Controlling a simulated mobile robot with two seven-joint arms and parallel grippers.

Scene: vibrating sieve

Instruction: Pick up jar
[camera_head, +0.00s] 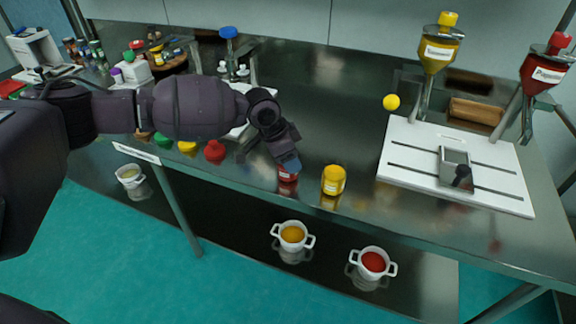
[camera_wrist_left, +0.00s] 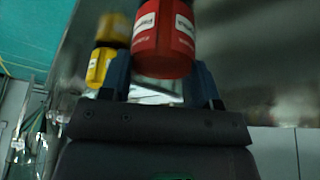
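A red jar (camera_head: 287,175) with a white label stands near the front edge of the steel table, partly hidden by my left gripper (camera_head: 286,160) in the head view. In the left wrist view the red jar (camera_wrist_left: 165,38) lies between the two fingertips of my left gripper (camera_wrist_left: 162,75), one finger on each side. The fingers are spread about as wide as the jar; a firm hold does not show. A yellow jar (camera_head: 333,180) stands just right of the red one, and it also shows in the left wrist view (camera_wrist_left: 99,65). My right gripper is not in view.
A white board (camera_head: 455,137) with funnels of yellow (camera_head: 440,52) and red (camera_head: 547,68) powder stands at the right. Several lids, including a red one (camera_head: 215,151), lie left of the gripper. White pots (camera_head: 292,236) stand on the lower shelf. The table middle is clear.

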